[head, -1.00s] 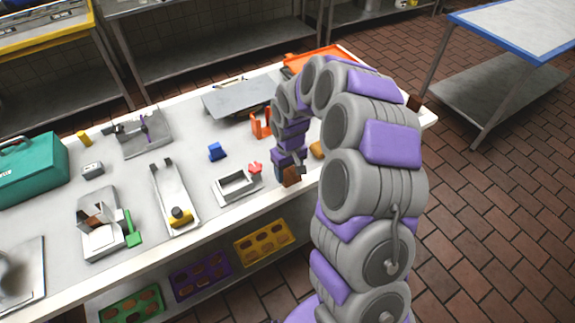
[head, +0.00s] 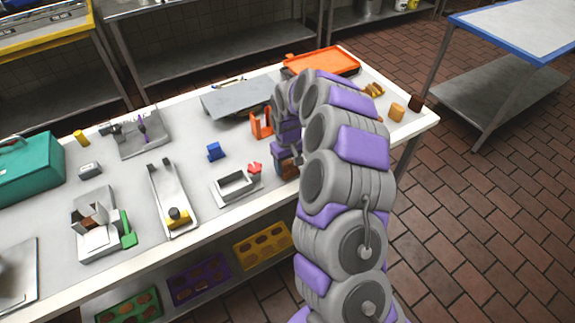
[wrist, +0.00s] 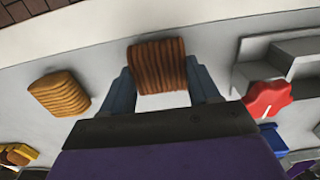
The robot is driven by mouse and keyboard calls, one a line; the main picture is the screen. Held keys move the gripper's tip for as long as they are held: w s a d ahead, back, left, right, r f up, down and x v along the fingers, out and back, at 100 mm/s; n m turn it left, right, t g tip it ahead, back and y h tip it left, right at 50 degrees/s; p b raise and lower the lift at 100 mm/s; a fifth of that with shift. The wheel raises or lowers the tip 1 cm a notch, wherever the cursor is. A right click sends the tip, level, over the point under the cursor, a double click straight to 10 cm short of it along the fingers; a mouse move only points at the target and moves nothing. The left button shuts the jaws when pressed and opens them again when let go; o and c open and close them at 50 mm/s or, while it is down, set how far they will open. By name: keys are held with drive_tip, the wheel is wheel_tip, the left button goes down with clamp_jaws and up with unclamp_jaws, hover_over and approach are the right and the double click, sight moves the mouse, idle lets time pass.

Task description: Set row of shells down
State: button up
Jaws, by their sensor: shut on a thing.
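My gripper (wrist: 162,88) is shut on a row of brown ridged shells (wrist: 158,65), with one blue-grey finger on each side. In the head view the brown row (head: 288,171) shows partly beside my arm, near the table's front edge. I cannot tell whether it touches the table top or is held just above it. A second, lighter tan row of shells (wrist: 60,93) lies on the table to the left in the wrist view, apart from my gripper.
A red knob (wrist: 267,98) and a grey frame (head: 236,186) stand close beside my gripper. An orange stand (head: 260,125) and blue block (head: 215,151) are behind. A tan piece (head: 397,112) and dark brown block (head: 415,103) sit at the table's right end.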

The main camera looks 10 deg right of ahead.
sight(287, 167)
drive_tip(key=o, duration=1)
drive_tip(key=shift+o, duration=0.2)
drive_tip(key=shift+r, duration=0.1)
wheel_tip(287, 167, up, 12)
drive_tip(key=p, duration=0.3)
drive_tip(key=s+a+r, duration=0.3)
drive_tip(key=s+r, duration=0.5)
drive_tip(key=s, duration=0.2)
drive_tip(key=s+d+r+m+g, duration=0.1)
drive_tip(key=s+r, duration=0.1)
drive_tip(key=s, duration=1.4)
drive_tip(key=s+d+r+m, duration=0.1)
drive_tip(key=s+d+m, duration=0.1)
drive_tip(key=s, duration=1.4)
drive_tip(key=shift+s+r+m+g, duration=0.15)
drive_tip(key=shift+r+m+g, duration=0.15)
drive_tip(key=shift+r+g, duration=0.1)
